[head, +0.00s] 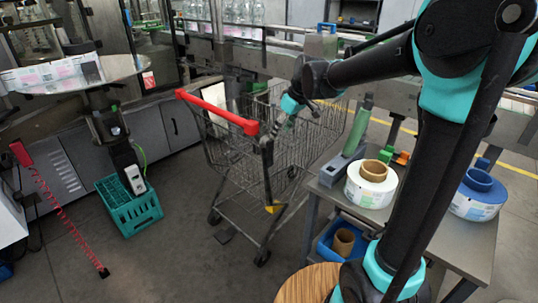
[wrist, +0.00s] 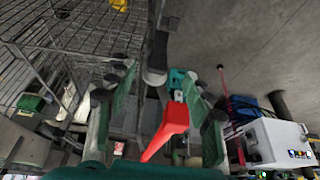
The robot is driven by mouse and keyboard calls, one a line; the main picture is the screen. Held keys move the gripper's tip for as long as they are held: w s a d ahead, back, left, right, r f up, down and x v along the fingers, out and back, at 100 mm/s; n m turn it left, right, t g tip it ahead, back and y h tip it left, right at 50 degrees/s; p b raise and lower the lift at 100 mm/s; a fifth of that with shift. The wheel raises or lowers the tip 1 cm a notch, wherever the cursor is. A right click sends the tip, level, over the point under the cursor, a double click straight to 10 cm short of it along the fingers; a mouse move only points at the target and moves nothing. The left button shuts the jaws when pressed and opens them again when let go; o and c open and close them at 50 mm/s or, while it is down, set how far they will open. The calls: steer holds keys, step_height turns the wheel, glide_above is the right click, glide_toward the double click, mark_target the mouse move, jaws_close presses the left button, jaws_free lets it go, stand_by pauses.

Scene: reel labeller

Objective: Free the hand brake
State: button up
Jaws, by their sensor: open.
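A wire shopping cart (head: 270,150) with a red handlebar (head: 215,110) stands in the middle of the head view. A dark lever-like part (head: 266,152) hangs below the bar's right end; it may be the hand brake, but I cannot be sure. My gripper (head: 276,130) is at that end of the bar, too small there to make out its fingers. In the wrist view my gripper (wrist: 157,78) is open. The red bar end (wrist: 172,122) and a dark rod with a rounded grey end (wrist: 156,62) lie between its fingers. I cannot tell whether they touch.
A table (head: 462,235) with label reels (head: 370,188) stands right of the cart. A green crate (head: 130,212) sits on the floor at left, near a red coiled cable (head: 62,215).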

mark_target(271, 152)
steer(key=x, duration=1.5)
steer(key=shift+f, duration=0.1)
jaws_close()
